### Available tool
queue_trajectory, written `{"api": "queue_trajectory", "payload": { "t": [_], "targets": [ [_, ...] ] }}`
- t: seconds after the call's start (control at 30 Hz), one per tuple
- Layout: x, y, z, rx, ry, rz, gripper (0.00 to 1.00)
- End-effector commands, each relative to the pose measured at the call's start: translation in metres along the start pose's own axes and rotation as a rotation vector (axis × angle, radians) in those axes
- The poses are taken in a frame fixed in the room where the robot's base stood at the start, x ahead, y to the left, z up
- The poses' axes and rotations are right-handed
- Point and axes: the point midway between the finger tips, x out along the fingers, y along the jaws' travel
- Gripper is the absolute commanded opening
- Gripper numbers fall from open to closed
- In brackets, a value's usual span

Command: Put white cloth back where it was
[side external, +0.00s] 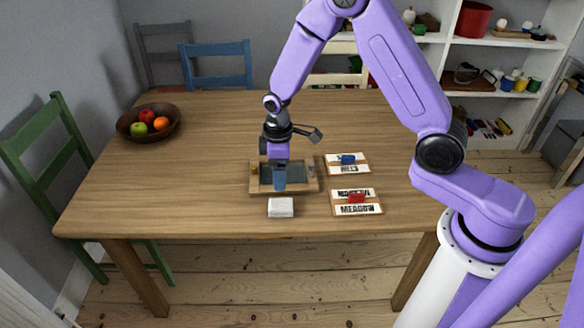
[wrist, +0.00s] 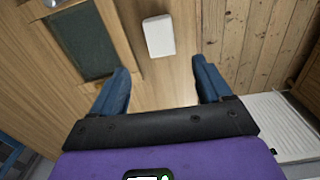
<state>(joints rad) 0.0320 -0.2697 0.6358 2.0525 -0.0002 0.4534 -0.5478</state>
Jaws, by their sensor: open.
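The white cloth (side external: 281,207) is a small folded block lying on the table near its front edge, just in front of a wooden tray. In the wrist view the white cloth (wrist: 159,36) lies flat beyond the fingertips, between their lines. My gripper (side external: 280,186) points down above the front part of the tray, behind the cloth. In the wrist view my gripper (wrist: 160,85) has its two blue fingers spread wide with nothing between them.
The wooden tray (side external: 254,188) has a dark inner panel. Cards with a blue block (side external: 347,160) and a red block (side external: 356,197) lie to its right. A fruit bowl (side external: 148,122) stands at the far left.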

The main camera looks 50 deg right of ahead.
Motion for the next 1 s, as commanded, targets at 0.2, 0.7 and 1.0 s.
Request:
{"api": "queue_trajectory", "payload": {
  "t": [0.2,0.7,1.0],
  "targets": [
    [-0.004,-0.002,0.000,-0.003,0.000,0.000,0.78],
    [-0.084,-0.084,0.038,-0.117,0.016,0.004,0.78],
    [-0.126,-0.139,0.102,-0.194,0.024,0.002,0.78]
  ]
}}
